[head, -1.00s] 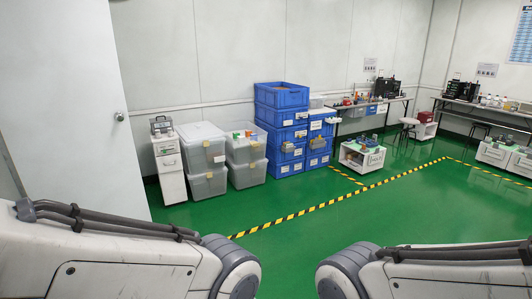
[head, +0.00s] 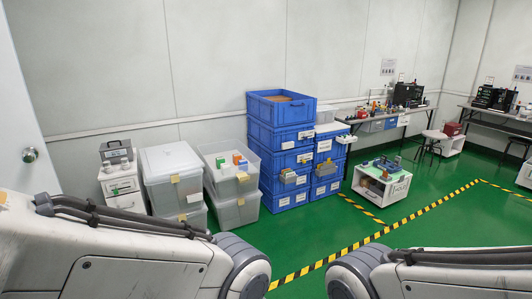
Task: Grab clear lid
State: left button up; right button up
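A translucent whitish lid (head: 170,159) sits on top of the stacked clear storage boxes (head: 173,190) left of centre, against the wall. The neighbouring clear box (head: 232,172) to its right is open at the top, with green, orange and white items in it. My two arms show along the bottom of the head view, left and right, well short of the boxes. Both grippers are outside the picture.
Blue crates (head: 281,147) are stacked right of the clear boxes. A small white drawer cabinet (head: 122,189) stands to their left, near a door (head: 22,110). A low white cart (head: 381,184) stands to the right. Green floor (head: 330,213) in front is open, crossed by yellow-black tape (head: 365,241).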

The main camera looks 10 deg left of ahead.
aim_at(158, 161)
jog(key=u, duration=0.2)
jog(key=i, duration=2.2)
jog(key=u, duration=0.95)
jog(key=i, duration=1.9)
jog(key=u, duration=0.7)
jog(key=i, duration=0.65)
jog(key=u, duration=0.15)
